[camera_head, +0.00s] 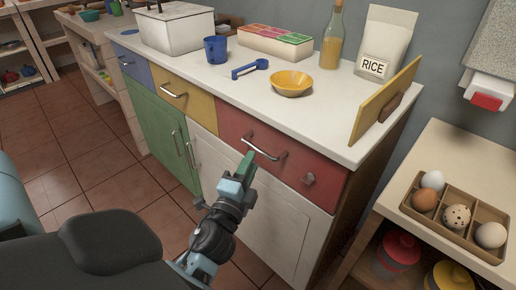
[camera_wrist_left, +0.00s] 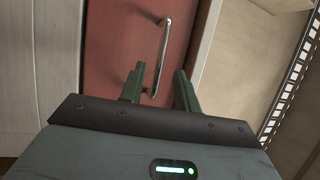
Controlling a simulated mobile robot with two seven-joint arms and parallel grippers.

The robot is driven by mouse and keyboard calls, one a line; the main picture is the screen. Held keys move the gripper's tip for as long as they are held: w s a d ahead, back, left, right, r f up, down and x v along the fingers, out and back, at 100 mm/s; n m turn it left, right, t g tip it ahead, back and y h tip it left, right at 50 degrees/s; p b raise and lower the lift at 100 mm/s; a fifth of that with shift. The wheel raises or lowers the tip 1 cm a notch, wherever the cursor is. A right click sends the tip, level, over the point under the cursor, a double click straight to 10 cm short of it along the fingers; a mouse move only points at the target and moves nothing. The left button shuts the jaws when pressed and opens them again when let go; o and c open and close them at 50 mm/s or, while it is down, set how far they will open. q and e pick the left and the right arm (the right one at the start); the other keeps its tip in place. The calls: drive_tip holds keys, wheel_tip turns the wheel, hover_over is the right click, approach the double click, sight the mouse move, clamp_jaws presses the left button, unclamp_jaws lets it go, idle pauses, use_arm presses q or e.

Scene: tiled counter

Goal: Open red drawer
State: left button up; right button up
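The red drawer (camera_head: 288,160) is at the right end of the cabinet's top row, and its front looks flush with the cabinet. Its silver bar handle (camera_head: 266,148) is at the left part of the front. My left gripper (camera_head: 247,162) is just in front of the handle. In the left wrist view, the red front (camera_wrist_left: 120,45) fills the upper middle, and the two green fingers (camera_wrist_left: 159,88) are apart. The lower end of the handle (camera_wrist_left: 160,55) lies between the fingertips; I cannot tell whether they touch it. My right gripper is not in view.
A yellow bowl (camera_head: 291,84), blue cup (camera_head: 216,49), rice bag (camera_head: 385,42) and yellow board (camera_head: 386,98) stand on the white counter. An egg tray (camera_head: 456,216) is on the side table at right.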

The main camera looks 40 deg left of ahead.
sight(258, 149)
use_arm(q)
drive_tip(key=p+x, duration=0.1)
drive_tip(key=x, duration=0.5)
clamp_jaws()
idle(0.3)
